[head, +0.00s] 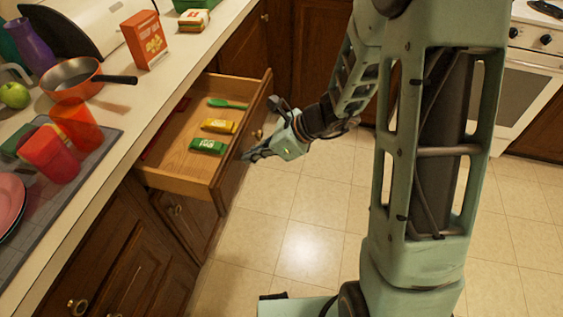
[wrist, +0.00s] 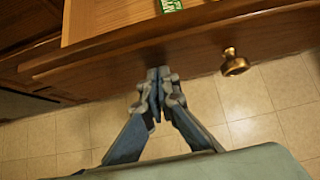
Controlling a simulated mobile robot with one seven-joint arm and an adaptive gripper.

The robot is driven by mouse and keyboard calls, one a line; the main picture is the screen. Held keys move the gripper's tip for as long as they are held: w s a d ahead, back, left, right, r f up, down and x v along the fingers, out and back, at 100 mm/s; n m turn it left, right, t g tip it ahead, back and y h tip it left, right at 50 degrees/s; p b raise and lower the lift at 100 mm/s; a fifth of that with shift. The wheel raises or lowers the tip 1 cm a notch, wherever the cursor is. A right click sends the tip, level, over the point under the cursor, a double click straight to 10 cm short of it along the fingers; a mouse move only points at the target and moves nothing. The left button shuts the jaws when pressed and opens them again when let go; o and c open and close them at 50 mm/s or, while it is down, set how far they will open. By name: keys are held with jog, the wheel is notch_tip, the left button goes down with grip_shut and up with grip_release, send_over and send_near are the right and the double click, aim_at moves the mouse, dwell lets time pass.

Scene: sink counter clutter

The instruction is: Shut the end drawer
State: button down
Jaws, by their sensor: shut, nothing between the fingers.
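The end drawer (head: 170,165) is a wooden drawer pulled out from under the counter. Inside lie a green-handled utensil (head: 228,104), a yellow packet (head: 218,126) and a green packet (head: 207,146). My gripper (head: 247,156) is at the outer side of the drawer front, fingers pointing at it. In the wrist view the fingers (wrist: 158,76) are together and empty, at the face of the drawer front (wrist: 195,50). The brass knob (wrist: 234,63) is to their right. I cannot tell whether the fingertips touch the wood.
The counter (head: 170,62) above holds a red box (head: 145,40), a copper pan (head: 70,73), red cups (head: 50,153) and a green apple (head: 14,95). Closed cabinets (head: 115,260) run below. The tiled floor (head: 310,215) is open, with a stove (head: 520,75) at the right.

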send_over(182, 154)
jog(key=shift+p, duration=0.45)
jog(key=shift+r, duration=0.1)
jog(key=shift+a+r, duration=0.1)
jog(key=shift+a, duration=0.05)
